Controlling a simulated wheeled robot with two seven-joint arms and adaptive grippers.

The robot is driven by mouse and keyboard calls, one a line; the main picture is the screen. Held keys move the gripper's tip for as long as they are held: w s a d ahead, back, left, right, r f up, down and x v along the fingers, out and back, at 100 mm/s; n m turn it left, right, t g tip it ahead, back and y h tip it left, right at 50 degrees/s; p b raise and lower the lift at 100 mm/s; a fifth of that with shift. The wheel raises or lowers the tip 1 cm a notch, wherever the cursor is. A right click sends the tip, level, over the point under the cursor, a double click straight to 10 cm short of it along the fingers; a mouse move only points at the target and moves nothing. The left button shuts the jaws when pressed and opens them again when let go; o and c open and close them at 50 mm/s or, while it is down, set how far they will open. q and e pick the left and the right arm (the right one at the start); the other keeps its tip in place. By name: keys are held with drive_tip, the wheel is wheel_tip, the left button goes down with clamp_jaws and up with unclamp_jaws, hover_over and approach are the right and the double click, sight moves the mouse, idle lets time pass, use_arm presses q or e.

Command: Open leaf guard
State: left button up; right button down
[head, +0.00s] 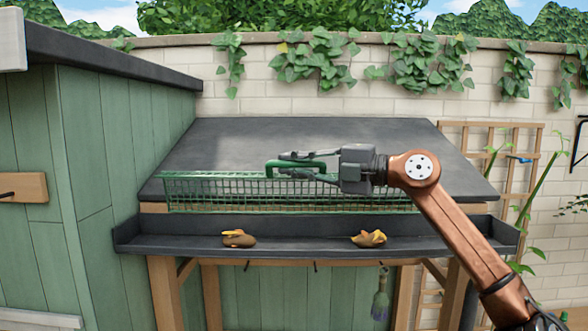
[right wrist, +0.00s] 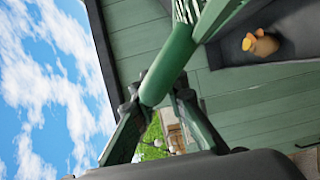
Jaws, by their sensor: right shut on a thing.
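The leaf guard (head: 220,190) is a long green wire-mesh panel with a green handle (head: 269,170) at its upper edge. It stands raised along the back of the dark gutter (head: 300,247), in front of the roof edge, and the gutter's inside shows. My right gripper (head: 290,165) is shut on the handle. In the right wrist view the handle (right wrist: 168,72) lies between the fingers, with a bit of mesh beyond. The guard's right end is partly hidden behind my right arm. My left gripper is not in view.
Two brown clumps with yellow bits, one left (head: 238,239) and one right (head: 369,239), lie in the gutter. The dark sloping roof (head: 310,140) is behind the guard. A green shed (head: 95,180) stands at left, a wooden trellis (head: 520,150) at right. A bottle-like thing (head: 380,300) hangs below.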

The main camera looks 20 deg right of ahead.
idle(0.3)
drive_tip(key=c, duration=1.9)
unclamp_jaws()
drive_tip(key=shift+c, duration=0.2)
drive_tip(key=v, duration=1.2)
drive_tip(key=shift+w, duration=0.1)
